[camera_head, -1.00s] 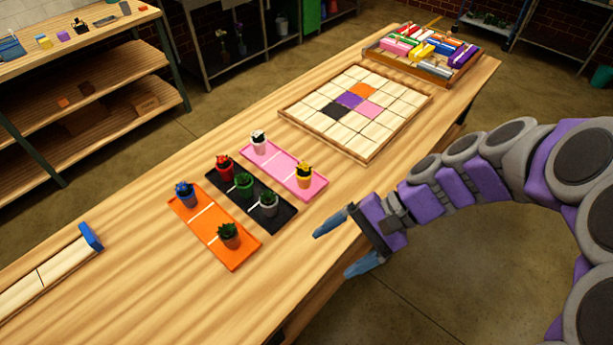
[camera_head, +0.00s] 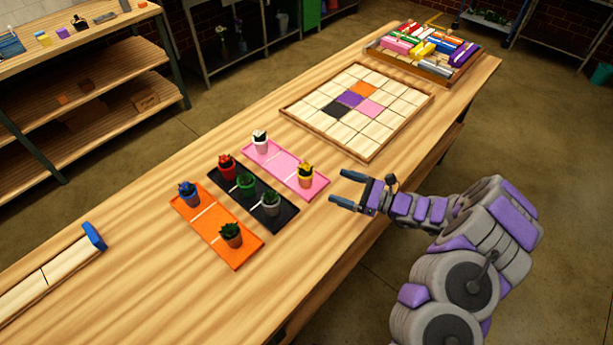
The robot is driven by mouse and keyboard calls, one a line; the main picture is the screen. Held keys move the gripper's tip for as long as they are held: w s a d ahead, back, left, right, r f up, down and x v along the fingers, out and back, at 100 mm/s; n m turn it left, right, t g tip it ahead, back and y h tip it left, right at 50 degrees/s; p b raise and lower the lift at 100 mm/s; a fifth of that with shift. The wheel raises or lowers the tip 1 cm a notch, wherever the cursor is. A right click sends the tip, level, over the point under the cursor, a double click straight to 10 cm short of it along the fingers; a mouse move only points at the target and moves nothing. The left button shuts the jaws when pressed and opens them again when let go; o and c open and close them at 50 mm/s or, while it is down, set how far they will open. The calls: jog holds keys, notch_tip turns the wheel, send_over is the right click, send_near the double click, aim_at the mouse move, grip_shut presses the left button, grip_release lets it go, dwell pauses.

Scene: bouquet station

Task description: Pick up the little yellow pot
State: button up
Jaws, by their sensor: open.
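The little yellow pot (camera_head: 306,179) stands upright with a small plant in it. It is at the right end of the pink tray (camera_head: 273,160). My gripper (camera_head: 342,188) is open and empty, with its two blue fingers pointing left toward the yellow pot. The fingertips are a short way right of the pot and apart from it, over the table's near edge. A white pot (camera_head: 261,144) stands at the other end of the pink tray.
A black tray (camera_head: 285,221) beside the pink one holds red, green and grey pots. An orange tray (camera_head: 211,234) holds a blue pot (camera_head: 189,197) and a dark pot (camera_head: 231,236). A tiled board (camera_head: 315,106) and a box of coloured blocks (camera_head: 455,78) lie farther back.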

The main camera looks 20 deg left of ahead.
aim_at(298, 170)
jog(key=f, duration=0.1)
jog(key=w+d+f+m+t, duration=0.1)
jog(key=w+f+m+t, duration=0.1)
jog(key=f, duration=0.1)
jog(key=shift+d+f, duration=0.1)
jog(key=shift+d, duration=0.05)
jog(key=shift+f, duration=0.1)
jog(key=w+a+b, duration=0.1)
jog(key=a, duration=0.4)
jog(key=w+a+b, duration=0.1)
jog(key=a, duration=0.5)
jog(key=w+a+b, duration=0.1)
jog(key=a+b, duration=0.1)
jog(key=a, duration=0.3)
jog(key=shift+a, duration=0.4)
jog(key=shift+d, duration=0.3)
jog(key=c, duration=1.4)
